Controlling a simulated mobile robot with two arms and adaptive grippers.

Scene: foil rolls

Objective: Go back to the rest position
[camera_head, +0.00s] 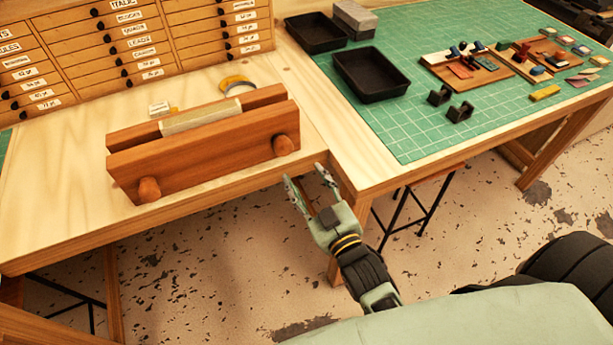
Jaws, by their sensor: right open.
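My right gripper (307,187) is open and empty at the front edge of the wooden bench, near its right corner. Its two fingers point up and to the left, apart from each other. It is to the right of a wooden press (203,158) with two round knobs, and apart from it. A pale block or book (201,116) is held between the press boards. My left gripper is not in view.
A drawer cabinet (130,45) stands at the back left. A tape roll (237,84) lies behind the press. Black trays (371,75) and small tools lie on the green mat (420,135). A stool (425,205) stands under the right table. The floor in front is clear.

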